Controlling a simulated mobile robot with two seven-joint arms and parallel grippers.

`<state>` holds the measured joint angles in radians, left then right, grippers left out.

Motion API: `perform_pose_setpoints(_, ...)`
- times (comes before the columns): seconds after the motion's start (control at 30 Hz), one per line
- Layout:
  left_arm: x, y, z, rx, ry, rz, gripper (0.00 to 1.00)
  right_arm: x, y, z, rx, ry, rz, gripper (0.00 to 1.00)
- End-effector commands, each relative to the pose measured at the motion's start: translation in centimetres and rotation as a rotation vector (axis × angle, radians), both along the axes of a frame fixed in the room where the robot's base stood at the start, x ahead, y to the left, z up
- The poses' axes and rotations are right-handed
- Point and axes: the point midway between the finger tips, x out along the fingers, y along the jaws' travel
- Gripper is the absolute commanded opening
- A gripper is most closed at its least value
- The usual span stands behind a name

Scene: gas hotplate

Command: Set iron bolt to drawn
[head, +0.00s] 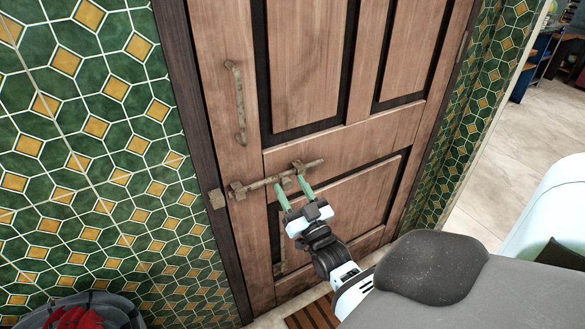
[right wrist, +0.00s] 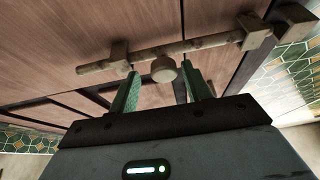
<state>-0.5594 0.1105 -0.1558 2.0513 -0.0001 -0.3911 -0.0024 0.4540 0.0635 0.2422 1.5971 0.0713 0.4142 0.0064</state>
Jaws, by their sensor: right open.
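The iron bolt (head: 265,182) is a rusty rod lying across the wooden door, held by brackets. It also shows in the right wrist view (right wrist: 200,43). Its round knob (right wrist: 163,68) sticks out toward me. A square keeper (head: 216,199) sits on the dark door frame to the left; I cannot tell whether the rod's end reaches into it. My right gripper (head: 294,187) is open, with its green fingers pointing at the bolt. In the right wrist view the fingers (right wrist: 160,78) stand on either side of the knob; contact is not clear. My left gripper is not in view.
The wooden door (head: 305,80) looks closed in its dark frame. A long rusty pull handle (head: 237,105) is above the bolt. Green and yellow tiled wall (head: 90,150) lies to the left. A dark basket with red contents (head: 85,312) is at the bottom left. Open floor (head: 510,140) lies to the right.

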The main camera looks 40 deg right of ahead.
Motion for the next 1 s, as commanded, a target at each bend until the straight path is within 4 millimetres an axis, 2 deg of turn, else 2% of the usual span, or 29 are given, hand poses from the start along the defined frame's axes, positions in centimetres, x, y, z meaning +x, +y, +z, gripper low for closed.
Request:
perform_pose_setpoints(0.17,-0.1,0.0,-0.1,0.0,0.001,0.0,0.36,-1.0,0.3,-0.6,0.0,0.003,0.001,0.48)
perform_pose_setpoints(0.4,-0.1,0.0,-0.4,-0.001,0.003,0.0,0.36,-4.5,1.0,-2.1,0.001,0.004,-0.001,0.48)
perform_pose_setpoints(0.6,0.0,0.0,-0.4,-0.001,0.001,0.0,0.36,-6.5,1.5,-2.9,0.001,0.002,-0.001,0.48)
perform_pose_setpoints(1.0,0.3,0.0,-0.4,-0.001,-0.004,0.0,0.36,-7.1,1.6,-3.0,0.0,0.0,-0.001,0.48)
